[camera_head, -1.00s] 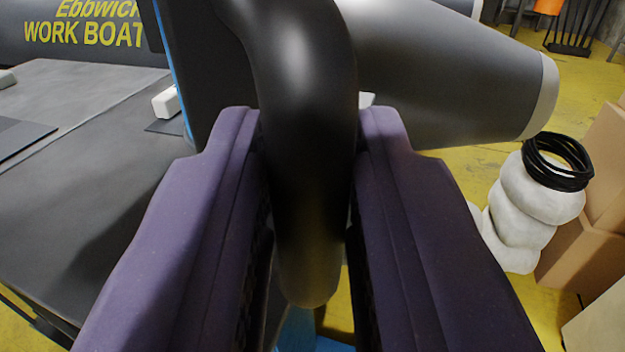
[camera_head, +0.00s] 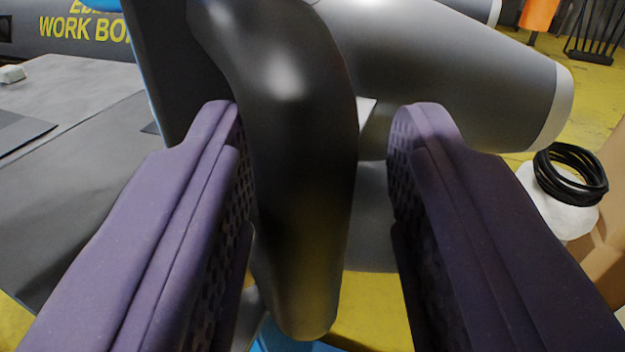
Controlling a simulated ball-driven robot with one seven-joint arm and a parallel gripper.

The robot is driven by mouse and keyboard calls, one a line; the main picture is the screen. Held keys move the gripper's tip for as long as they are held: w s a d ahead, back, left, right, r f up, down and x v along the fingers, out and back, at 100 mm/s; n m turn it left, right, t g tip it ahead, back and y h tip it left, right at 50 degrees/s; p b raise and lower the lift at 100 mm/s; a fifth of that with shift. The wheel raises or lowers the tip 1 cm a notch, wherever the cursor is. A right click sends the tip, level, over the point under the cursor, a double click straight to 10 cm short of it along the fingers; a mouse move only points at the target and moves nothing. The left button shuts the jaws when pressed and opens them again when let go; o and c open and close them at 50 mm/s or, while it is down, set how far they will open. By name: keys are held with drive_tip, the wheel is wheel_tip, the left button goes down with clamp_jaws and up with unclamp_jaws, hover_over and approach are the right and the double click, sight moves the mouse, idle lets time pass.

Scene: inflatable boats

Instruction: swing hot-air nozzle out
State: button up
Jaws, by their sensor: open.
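A thick black curved handle (camera_head: 300,190) hangs down between the two purple fingers of my gripper (camera_head: 322,115). My gripper is open. The left finger is close against the handle's left side, and I cannot tell if they touch. A clear gap shows between the handle and the right finger. The handle's top joins a dark upright panel (camera_head: 165,75) with a blue edge. I cannot make out which part is the hot-air nozzle; its tip is not clearly in view.
A grey inflatable tube (camera_head: 460,80) with a pale end lies behind, at the right. A dark worktop (camera_head: 80,190) is at the left. A boat tube with yellow lettering (camera_head: 85,30) is behind it. Black coiled hose (camera_head: 570,175) sits on a white object by cardboard boxes (camera_head: 610,190).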

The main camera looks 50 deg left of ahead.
drive_tip(key=shift+s+d+f, duration=0.1)
drive_tip(key=shift+f, duration=0.05)
drive_tip(key=p+v, duration=0.1)
drive_tip(key=v, duration=0.6)
drive_tip(key=shift+s+d, duration=0.2)
drive_tip(key=shift+s, duration=0.05)
